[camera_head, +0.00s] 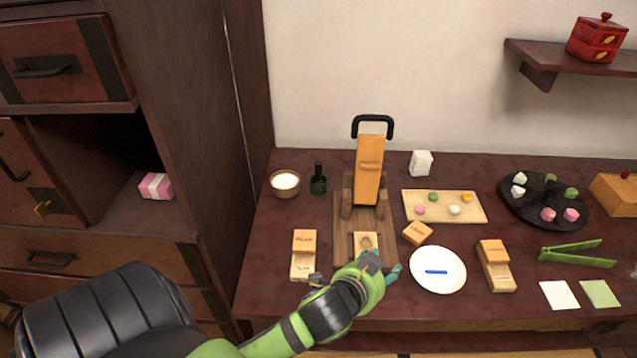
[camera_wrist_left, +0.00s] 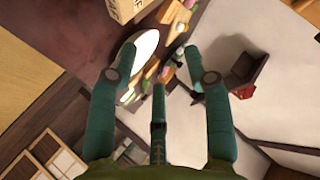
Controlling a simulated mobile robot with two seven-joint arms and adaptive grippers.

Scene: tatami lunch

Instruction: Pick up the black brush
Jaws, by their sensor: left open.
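A small dark item with a thin black stem, which looks like the black brush (camera_head: 318,181), stands upright at the back left of the table, just right of a bowl. Its lower part looks dark green, and I cannot tell whether that is a holder. My left gripper (camera_head: 383,270) is near the table's front edge, to the right of and nearer than the brush, clearly apart from it. In the left wrist view its teal fingers (camera_wrist_left: 160,58) are spread and empty. I cannot make out the brush for certain in that view. My right gripper is not in view.
A bowl of white contents (camera_head: 285,183) is left of the brush. A wooden stand with a tilted orange block (camera_head: 369,172) is right of it. A white plate (camera_head: 440,282) with a blue bar lies right of my gripper. A small box (camera_head: 304,244) sits left.

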